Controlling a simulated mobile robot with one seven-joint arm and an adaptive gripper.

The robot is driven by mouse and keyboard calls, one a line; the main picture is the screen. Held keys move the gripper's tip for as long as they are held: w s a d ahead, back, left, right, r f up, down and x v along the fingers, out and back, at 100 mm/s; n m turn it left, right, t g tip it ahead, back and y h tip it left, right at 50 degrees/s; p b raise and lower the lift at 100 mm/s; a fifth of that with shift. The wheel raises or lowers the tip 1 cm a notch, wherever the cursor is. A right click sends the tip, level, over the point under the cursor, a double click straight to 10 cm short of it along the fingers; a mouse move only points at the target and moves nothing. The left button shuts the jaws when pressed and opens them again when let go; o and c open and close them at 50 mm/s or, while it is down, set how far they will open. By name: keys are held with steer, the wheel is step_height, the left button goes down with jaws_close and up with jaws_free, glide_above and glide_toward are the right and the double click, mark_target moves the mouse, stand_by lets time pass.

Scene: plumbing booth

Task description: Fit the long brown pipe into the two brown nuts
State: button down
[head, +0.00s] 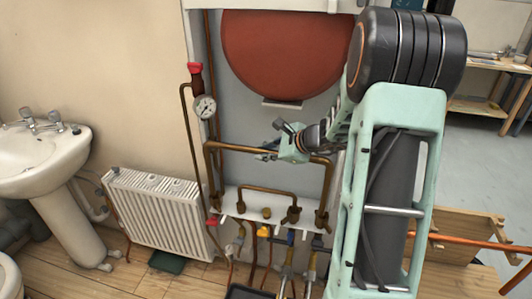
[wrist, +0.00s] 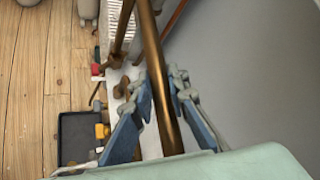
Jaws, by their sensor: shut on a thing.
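The long brown pipe (head: 245,149) is a wide bent pipe with a level top run and a leg down at each end. My gripper (head: 276,151) is shut on its top run, right of the middle. In the wrist view the pipe (wrist: 157,70) passes between the two blue fingers (wrist: 160,98). The right leg comes down to a brown nut (head: 322,222) at the right end of the white ledge. The left leg comes down near the ledge's left end; I cannot tell whether either leg sits in its nut.
A smaller bent brown pipe (head: 268,191) stands on the white ledge (head: 265,226) between the legs. Valves and hoses hang below. A pressure gauge (head: 204,107) and red vessel (head: 285,50) are above. A radiator (head: 155,207) stands left; my arm hides the right side.

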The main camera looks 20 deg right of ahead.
steer(key=shift+m+h, duration=0.3)
steer(key=s+a+r, duration=0.1)
steer(key=a+r, duration=0.1)
steer(key=a, duration=0.1)
steer(key=s+a+r, duration=0.1)
steer(key=a, duration=0.1)
steer(key=shift+s+a+r, duration=0.25)
steer(key=shift+s, duration=0.1)
steer(key=s+a+r, duration=0.1)
steer(key=s+a, duration=0.3)
steer(key=w+d+f, duration=0.1)
steer(key=w+d, duration=0.1)
steer(key=d, duration=0.1)
steer(key=w+d+f, duration=0.1)
steer(key=w+d, duration=0.1)
steer(key=d, duration=0.1)
steer(key=w+d+f, duration=0.2)
steer(key=d, duration=0.1)
steer(key=shift+w+d+f+b, duration=0.1)
steer(key=shift+w+d+b, duration=0.1)
steer(key=shift+w+b, duration=0.15)
steer(key=shift+w+d+f+y, duration=0.1)
steer(key=shift+d+f+y, duration=0.1)
steer(key=shift+d+y, duration=0.15)
steer(key=shift+d+f+n, duration=0.1)
steer(key=shift+f+n, duration=0.15)
steer(key=shift+n, duration=0.15)
steer(key=shift+f+b, duration=2.2)
steer(key=shift+f, duration=0.2)
